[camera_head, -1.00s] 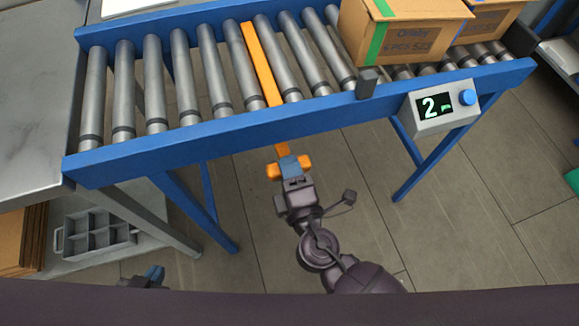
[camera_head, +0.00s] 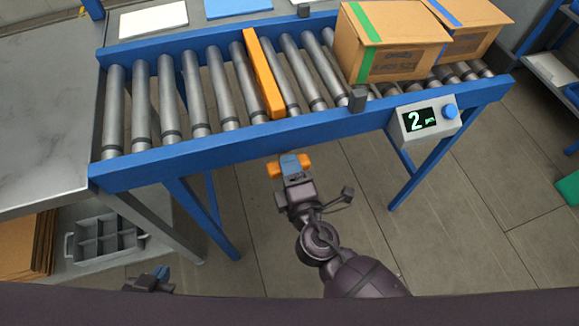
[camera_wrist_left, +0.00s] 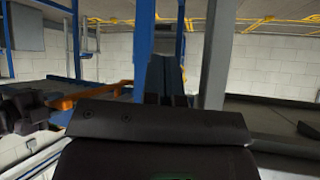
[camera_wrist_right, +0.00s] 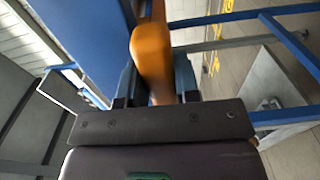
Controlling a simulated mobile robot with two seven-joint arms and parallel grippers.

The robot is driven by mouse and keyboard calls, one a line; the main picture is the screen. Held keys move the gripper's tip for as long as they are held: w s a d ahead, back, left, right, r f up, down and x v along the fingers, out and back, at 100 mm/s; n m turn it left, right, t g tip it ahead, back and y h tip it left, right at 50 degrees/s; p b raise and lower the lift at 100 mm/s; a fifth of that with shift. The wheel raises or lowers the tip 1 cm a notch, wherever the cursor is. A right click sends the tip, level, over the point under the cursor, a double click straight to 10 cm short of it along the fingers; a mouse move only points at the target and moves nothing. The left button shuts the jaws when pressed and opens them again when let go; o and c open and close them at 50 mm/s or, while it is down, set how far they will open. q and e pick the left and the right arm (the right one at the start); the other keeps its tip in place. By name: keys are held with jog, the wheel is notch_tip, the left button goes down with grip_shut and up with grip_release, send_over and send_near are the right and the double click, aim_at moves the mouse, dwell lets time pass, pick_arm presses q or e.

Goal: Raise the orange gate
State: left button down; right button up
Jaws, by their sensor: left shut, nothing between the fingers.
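The orange gate (camera_head: 262,72) is a long bar across the rollers of the blue-framed conveyor (camera_head: 200,155). Its top and a side face show, and it stands up above the rollers. Its orange handle (camera_head: 273,169) is in front of the conveyor's near rail. My right gripper (camera_head: 290,166) has its blue fingers closed around the middle of this handle. In the right wrist view the orange handle (camera_wrist_right: 151,50) sits between the fingers. My left gripper (camera_head: 160,273) is shut and empty, low at the bottom left, away from the gate. It also shows in the left wrist view (camera_wrist_left: 166,80).
Cardboard boxes (camera_head: 395,50) stand on the conveyor right of the gate. A grey post (camera_head: 357,98) and a display reading 2 (camera_head: 425,120) are on the near rail. A grey table (camera_head: 45,130) and a divided tray (camera_head: 105,236) are at the left. The rollers left of the gate are empty.

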jog(key=o, duration=0.5)
jog(key=shift+r, duration=0.4)
jog(key=shift+c, duration=0.2)
pick_arm(q)
jog(key=shift+w+r, duration=0.3)
pick_arm(e)
jog(key=shift+f, duration=0.15)
pick_arm(q)
jog(key=shift+f+b, duration=0.65)
jog(key=shift+b, duration=0.1)
pick_arm(e)
jog(key=v, duration=1)
jog(key=shift+s, duration=0.4)
jog(key=shift+d, duration=0.1)
pick_arm(q)
jog(key=shift+s+a+f, duration=0.1)
jog(key=shift+s, duration=0.2)
